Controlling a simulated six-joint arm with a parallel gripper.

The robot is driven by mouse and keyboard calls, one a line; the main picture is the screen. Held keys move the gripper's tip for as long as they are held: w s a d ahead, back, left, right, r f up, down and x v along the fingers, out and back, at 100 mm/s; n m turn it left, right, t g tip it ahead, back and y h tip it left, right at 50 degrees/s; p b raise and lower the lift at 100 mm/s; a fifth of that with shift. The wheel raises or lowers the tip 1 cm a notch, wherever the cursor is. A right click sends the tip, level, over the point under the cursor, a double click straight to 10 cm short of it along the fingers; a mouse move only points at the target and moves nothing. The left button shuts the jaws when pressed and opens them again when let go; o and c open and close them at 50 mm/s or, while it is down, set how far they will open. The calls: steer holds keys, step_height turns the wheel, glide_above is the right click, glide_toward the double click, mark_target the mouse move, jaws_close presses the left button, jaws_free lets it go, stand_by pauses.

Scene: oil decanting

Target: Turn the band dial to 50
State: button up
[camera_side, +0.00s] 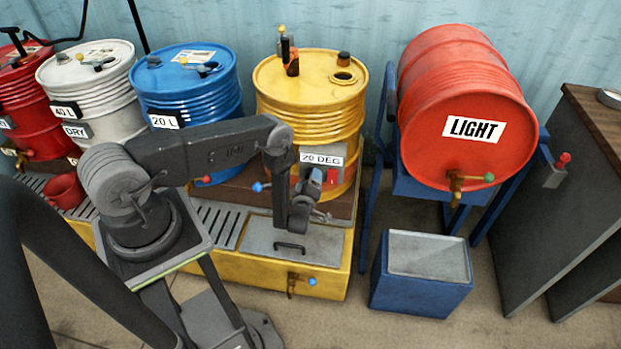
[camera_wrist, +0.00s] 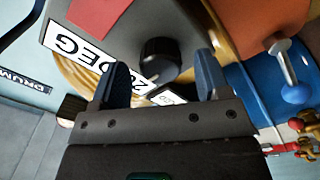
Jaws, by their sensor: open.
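The band dial is a black round knob (camera_wrist: 160,60) on a grey box (camera_wrist: 190,25) with a white "20 DEG" label (camera_wrist: 85,40). In the side view the label (camera_side: 321,159) shows on the front of the yellow drum (camera_side: 312,105); my arm partly hides the box there, and I cannot make out the knob. My gripper (camera_wrist: 157,80) is open, with one blue finger on each side of the knob in the wrist picture. No contact shows, and I cannot tell how far the tips are from it. In the side view my gripper (camera_side: 316,178) is just below the label.
A blue-handled valve (camera_side: 262,187) sticks out left of the box. A blue drum (camera_side: 190,85) labelled "20 L" stands to the left. A red "LIGHT" drum (camera_side: 462,95) lies on a blue stand at right. A yellow tray (camera_side: 300,285) with grating lies below.

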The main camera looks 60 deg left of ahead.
steer(key=shift+w+a, duration=0.5)
steer(key=shift+c, duration=0.3)
steer(key=c, duration=0.9)
steer(key=shift+o, duration=0.2)
